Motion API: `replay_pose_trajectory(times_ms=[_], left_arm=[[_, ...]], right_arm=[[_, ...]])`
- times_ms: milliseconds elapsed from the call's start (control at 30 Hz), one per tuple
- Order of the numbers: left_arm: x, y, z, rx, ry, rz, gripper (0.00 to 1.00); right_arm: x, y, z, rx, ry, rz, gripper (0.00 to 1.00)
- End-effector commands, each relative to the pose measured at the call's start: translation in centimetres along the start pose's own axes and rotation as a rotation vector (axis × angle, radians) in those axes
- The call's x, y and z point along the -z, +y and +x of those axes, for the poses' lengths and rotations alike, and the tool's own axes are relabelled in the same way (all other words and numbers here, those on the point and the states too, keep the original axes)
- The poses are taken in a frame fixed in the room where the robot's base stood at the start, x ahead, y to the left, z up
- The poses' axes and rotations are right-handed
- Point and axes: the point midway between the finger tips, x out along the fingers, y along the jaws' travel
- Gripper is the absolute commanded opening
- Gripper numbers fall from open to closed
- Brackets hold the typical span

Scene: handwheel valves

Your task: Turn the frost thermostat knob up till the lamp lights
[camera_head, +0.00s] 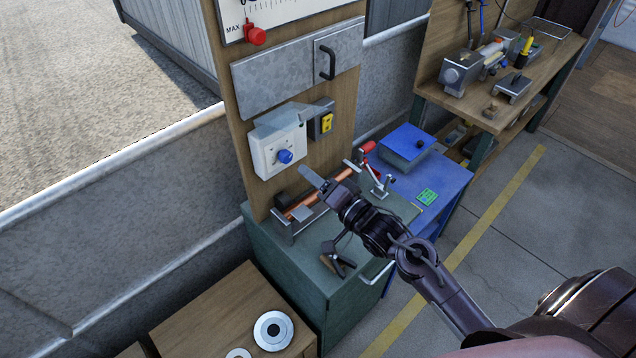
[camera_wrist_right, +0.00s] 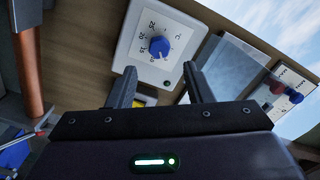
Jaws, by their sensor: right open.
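The thermostat is a white square box (camera_head: 272,150) on the wooden panel. Its round blue knob (camera_head: 285,156) faces out; it also shows in the right wrist view (camera_wrist_right: 159,47), with a numbered °C dial around it. A small dark dot (camera_wrist_right: 166,83), possibly the lamp, sits near the box's corner and shows no clear glow. My right gripper (camera_head: 325,178) is just right of and below the knob in the head view. In the wrist view its open fingers (camera_wrist_right: 160,76) point towards the box, with the knob beyond the gap, apart from them. My left gripper is not in view.
Below are a green cabinet (camera_head: 290,262) with a copper pipe and clamp on top, and a blue bench (camera_head: 440,180). A grey door with a black handle (camera_head: 325,62) is above.

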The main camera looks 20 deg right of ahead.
Motion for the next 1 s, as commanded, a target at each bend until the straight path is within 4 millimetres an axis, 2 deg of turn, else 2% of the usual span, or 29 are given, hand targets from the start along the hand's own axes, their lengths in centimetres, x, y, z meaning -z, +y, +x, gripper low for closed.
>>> replay_pose_trajectory(times_ms=[567, 633, 1000], left_arm=[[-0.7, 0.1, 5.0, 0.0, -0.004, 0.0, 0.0], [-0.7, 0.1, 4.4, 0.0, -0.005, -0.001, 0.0], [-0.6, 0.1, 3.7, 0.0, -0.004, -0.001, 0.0]], right_arm=[[-0.1, 0.4, 6.9, 0.001, 0.003, -0.004, 0.46], [0.0, 0.0, 6.8, -0.003, 0.001, -0.002, 0.46], [0.0, 0.0, 7.0, -0.004, 0.001, -0.001, 0.46]])
